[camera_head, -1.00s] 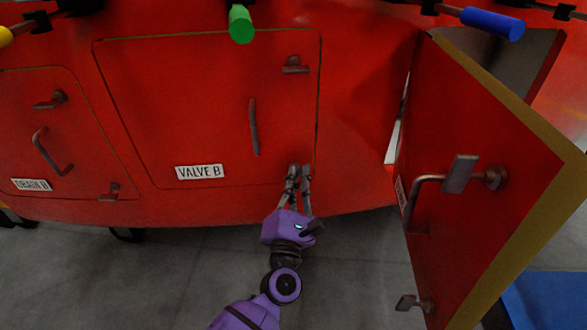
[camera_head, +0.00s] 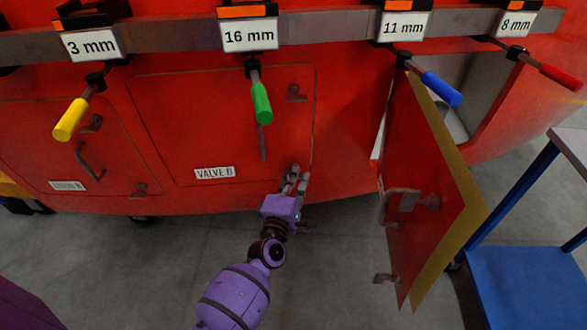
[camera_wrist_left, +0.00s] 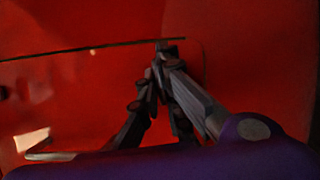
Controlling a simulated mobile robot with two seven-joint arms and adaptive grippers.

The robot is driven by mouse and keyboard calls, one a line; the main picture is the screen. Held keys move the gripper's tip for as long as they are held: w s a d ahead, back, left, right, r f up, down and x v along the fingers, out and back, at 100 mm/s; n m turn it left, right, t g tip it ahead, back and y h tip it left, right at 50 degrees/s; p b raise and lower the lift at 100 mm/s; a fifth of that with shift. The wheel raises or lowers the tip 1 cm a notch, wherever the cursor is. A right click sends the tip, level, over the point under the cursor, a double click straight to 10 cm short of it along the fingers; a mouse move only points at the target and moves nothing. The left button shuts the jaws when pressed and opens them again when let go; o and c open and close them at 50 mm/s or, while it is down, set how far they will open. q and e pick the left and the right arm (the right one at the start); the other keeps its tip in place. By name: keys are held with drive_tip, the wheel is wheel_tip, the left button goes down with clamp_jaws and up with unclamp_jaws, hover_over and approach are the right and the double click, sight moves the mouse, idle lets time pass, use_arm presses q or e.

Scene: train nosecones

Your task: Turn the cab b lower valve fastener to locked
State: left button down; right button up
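The red VALVE B door (camera_head: 215,130) is flush with the red nosecone. Its upper fastener (camera_head: 296,94) is a small dark lever at the top right corner. My left gripper (camera_head: 298,178) is at the door's bottom right corner, where the lower fastener sits. The fingers cover most of that fastener, so its angle cannot be read. In the left wrist view the gripper's fingers (camera_wrist_left: 164,75) converge near the door's corner. Whether they pinch the fastener or only stand around it is unclear. My right gripper is not in view.
A red door (camera_head: 420,190) with a yellowish edge stands open at the right. The drain door (camera_head: 60,150) is at the left, a blue cart (camera_head: 520,280) at the right.

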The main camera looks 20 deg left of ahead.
use_arm(q)
drive_tip(key=shift+r+m+p, duration=0.2)
drive_tip(key=shift+m+p, duration=0.4)
drive_tip(key=shift+p, duration=0.2)
drive_tip(key=shift+f+g, duration=0.1)
drive_tip(key=shift+g, duration=0.2)
drive_tip(key=c, duration=1.9)
unclamp_jaws()
drive_tip(key=shift+c, duration=0.2)
drive_tip(key=shift+f, duration=0.1)
drive_tip(key=shift+s, duration=0.1)
